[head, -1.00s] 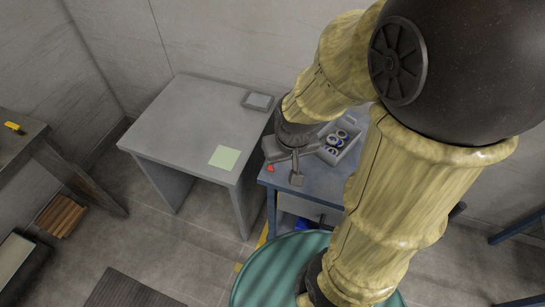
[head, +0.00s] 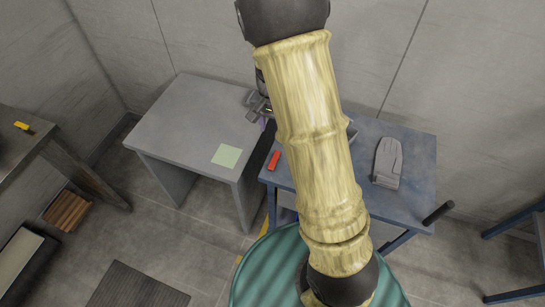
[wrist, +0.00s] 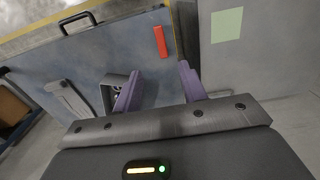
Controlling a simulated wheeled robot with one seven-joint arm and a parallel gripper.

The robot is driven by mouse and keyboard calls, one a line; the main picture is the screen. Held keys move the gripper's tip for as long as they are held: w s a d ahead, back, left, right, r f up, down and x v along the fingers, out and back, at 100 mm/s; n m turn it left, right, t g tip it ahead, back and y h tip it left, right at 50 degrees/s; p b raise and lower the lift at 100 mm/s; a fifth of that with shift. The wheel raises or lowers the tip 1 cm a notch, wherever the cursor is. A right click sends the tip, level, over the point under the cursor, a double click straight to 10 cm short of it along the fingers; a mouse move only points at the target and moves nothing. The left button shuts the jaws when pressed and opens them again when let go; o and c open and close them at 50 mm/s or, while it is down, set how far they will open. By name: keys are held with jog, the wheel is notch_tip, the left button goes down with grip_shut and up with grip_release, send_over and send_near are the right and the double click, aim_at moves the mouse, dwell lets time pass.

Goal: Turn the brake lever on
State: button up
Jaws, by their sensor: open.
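A red bar (head: 274,161), which looks like the brake lever, lies at the left front corner of the blue table (head: 415,160). In the wrist view the red bar (wrist: 160,42) shows whole, beyond the fingertips and roughly in line with the gap between them. My gripper (wrist: 160,72) has its two purple fingers spread, with nothing between them. In the head view my gripper (head: 262,112) is partly hidden behind my arm, above the edge between the grey and blue tables. The fingers look apart from the red bar; their height above it is hard to tell.
A grey bin (wrist: 112,88) is close beside the left finger. The grey table (head: 190,120) with a pale green sheet (head: 227,156) adjoins at left.

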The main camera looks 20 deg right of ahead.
aim_at(273, 163)
jog(key=shift+f, duration=0.1)
notch_tip(273, 163, down, 17)
jog(key=shift+f+p, duration=0.15)
jog(key=shift+p, duration=0.6)
jog(key=shift+c, duration=0.4)
grip_shut()
